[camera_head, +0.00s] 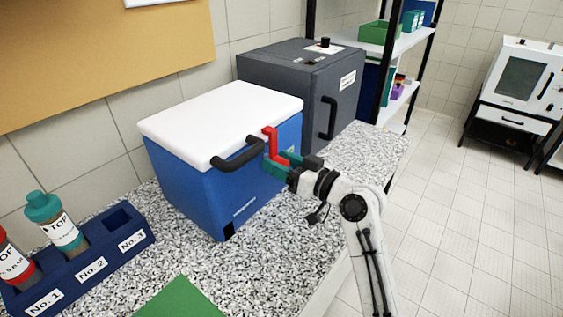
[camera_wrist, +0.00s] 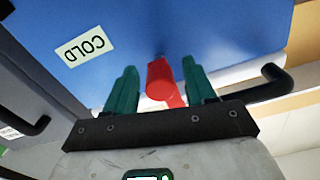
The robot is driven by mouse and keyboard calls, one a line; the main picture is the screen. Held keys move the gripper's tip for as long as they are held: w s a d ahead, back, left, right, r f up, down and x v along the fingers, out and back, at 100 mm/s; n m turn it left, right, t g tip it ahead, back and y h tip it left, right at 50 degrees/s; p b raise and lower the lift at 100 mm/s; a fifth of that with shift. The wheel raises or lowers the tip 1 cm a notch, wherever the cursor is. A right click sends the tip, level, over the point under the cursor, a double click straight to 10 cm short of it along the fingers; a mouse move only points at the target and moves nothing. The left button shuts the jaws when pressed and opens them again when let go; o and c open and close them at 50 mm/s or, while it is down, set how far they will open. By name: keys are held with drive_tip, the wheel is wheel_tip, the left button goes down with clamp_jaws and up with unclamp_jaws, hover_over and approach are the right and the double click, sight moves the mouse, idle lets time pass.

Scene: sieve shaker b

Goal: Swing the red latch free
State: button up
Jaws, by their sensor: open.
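The red latch (camera_head: 271,143) is on the front of a blue box with a white lid (camera_head: 222,110), beside the lid's black handle (camera_head: 238,155). In the wrist view the red latch (camera_wrist: 160,80) shows between the two green fingers, with its round end toward the camera. My gripper (camera_head: 277,164) is at the latch, with its green fingers open. In the wrist view my gripper (camera_wrist: 160,88) has a finger on each side of the latch, with a gap to the left finger and a smaller one to the right. The latch's lower part is partly hidden by the fingers in the head view.
A dark grey machine (camera_head: 300,75) with a black handle stands behind the blue box. A navy rack (camera_head: 85,262) with bottles is at lower left, and a green mat (camera_head: 180,300) lies at the front. Speckled counter (camera_head: 275,240) is bare before the box.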

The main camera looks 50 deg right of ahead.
drive_tip(key=shift+c, duration=0.3)
clamp_jaws()
